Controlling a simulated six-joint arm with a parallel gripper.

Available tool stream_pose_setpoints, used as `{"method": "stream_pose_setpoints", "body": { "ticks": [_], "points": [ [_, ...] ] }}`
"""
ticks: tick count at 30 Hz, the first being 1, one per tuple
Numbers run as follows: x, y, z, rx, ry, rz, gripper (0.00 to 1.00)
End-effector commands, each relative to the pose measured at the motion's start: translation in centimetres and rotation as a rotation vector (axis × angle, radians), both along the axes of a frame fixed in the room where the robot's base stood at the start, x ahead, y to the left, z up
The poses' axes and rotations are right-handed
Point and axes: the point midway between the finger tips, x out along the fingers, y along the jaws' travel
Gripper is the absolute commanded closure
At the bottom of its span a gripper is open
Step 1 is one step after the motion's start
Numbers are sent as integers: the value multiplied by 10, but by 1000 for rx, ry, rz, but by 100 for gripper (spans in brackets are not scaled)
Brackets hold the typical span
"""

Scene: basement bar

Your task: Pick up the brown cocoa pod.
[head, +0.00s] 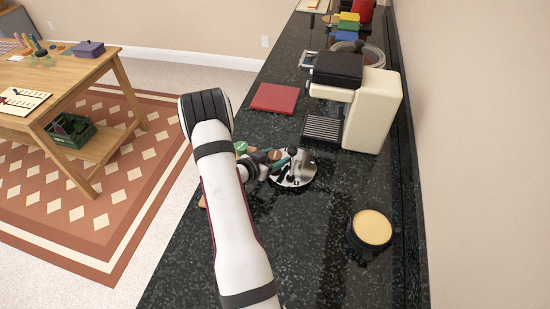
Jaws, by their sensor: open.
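My gripper (289,166) is beyond my white arm, low over the black speckled counter, its dark fingers pointing right over a shiny round silver plate (304,174). It is open. A small brown thing (258,156), which may be the brown cocoa pod, shows just behind the fingers, partly hidden by my gripper and arm. I cannot tell its full shape or whether the fingers touch it. Another reddish-brown bit (275,155) and a greenish piece (240,147) are close beside it. No object is clearly seen between the fingers.
A cream and black coffee machine (372,108) stands behind the plate on the right. A red flat square (274,98) lies farther back. A round dark container with a tan top (372,228) stands at the front right. The counter (320,245) between it and my arm is clear.

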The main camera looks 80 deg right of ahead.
Motion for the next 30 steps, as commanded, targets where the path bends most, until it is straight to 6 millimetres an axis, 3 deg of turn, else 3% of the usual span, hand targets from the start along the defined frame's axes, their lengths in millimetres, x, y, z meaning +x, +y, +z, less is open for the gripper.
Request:
{"method": "stream_pose_setpoints", "body": {
  "ticks": [5, 15, 16, 23, 28, 30],
  "points": [
    [0, 0, 0, 0, 0, 1, 36],
    [1, 0, 0, 0, 0, 1, 98],
    [1, 0, 0, 0, 0, 1, 100],
    [1, 0, 1, 0, 0, 1, 100],
    [1, 0, 16, -2, -2, 0, 100],
    [6, 10, 15, 2, 1, 4, 100]
  ]
}}
